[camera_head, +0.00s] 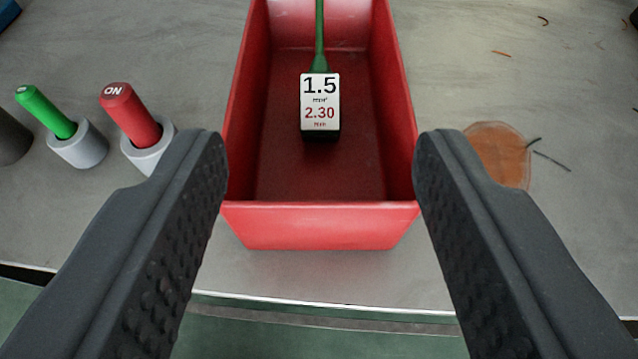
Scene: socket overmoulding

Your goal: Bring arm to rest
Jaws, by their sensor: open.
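My gripper (321,165) is open and empty, with its two dark textured fingers wide apart in the camera view. A red bin (320,228) shows ahead between and beyond the fingertips. In the bin lies a socket piece with a white label (320,102) reading 1.5 and 2.30. A green cable (319,35) runs from it toward the top edge of the picture. Nothing is between the fingers that I can see as held.
Left of the bin, a green-topped plug (45,110) and a red "ON" plug (131,115) stand in grey holders. A brown round patch (498,155) and wire scraps are on the right of the grey table (575,230). The table's front edge runs below the bin.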

